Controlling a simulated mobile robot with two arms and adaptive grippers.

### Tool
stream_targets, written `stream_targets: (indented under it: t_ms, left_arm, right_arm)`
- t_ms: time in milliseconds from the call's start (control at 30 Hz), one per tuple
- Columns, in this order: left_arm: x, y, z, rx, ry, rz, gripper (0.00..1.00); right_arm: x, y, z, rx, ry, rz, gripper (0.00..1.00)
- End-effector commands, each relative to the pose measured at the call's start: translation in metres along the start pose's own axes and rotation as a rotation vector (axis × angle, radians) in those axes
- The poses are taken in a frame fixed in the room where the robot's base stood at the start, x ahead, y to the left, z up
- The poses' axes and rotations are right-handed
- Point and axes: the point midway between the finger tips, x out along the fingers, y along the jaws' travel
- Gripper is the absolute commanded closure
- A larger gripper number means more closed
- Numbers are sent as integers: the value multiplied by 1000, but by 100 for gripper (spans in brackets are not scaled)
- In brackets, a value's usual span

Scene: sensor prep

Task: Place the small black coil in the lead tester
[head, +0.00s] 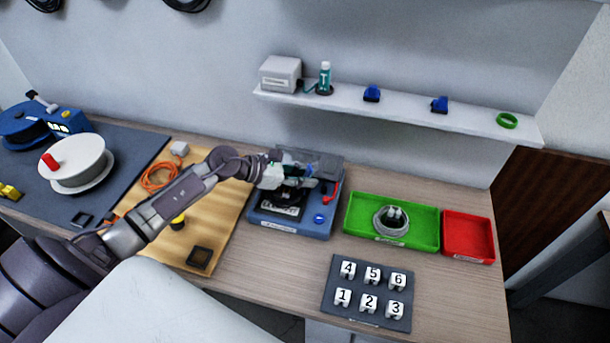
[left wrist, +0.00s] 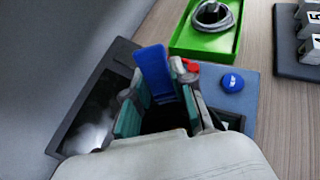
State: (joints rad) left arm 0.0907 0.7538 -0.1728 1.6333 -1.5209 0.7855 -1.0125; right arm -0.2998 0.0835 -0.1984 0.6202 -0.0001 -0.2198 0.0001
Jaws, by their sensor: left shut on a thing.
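The lead tester (head: 290,224) is a blue box with a dark raised panel at its back, a blue button and a red part at its right. My left gripper (head: 285,178) is directly over it. A black rounded thing, apparently the small black coil (head: 290,194), shows just below the gripper. In the left wrist view the teal pads of my left gripper (left wrist: 160,112) are around a dark thing, partly hidden. A blue tab (left wrist: 154,72) sticks out beyond the pads. I cannot tell whether the coil touches the tester. My right gripper is out of view.
A green tray (head: 417,240) with a grey coil stands right of the tester, with a red tray (head: 468,236) beyond. A numbered block board (head: 335,318) lies in front. A wooden board (head: 228,220) lies left. A shelf (head: 420,117) hangs above.

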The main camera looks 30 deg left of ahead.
Motion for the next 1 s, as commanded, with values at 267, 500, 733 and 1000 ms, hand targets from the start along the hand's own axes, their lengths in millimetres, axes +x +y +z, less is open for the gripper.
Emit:
stream_targets:
  t_ms: [267,500,733,1000]
  left_arm:
    - [3,0,-6,2,-1,1,100]
    - [4,0,-8,2,0,0,64]
    - [4,0,-8,2,0,0,51]
    - [-2,1,-8,3,2,2,51]
  right_arm:
    - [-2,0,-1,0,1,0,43]
    - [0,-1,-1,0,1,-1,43]
    - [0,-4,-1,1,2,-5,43]
    - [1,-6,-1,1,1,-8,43]
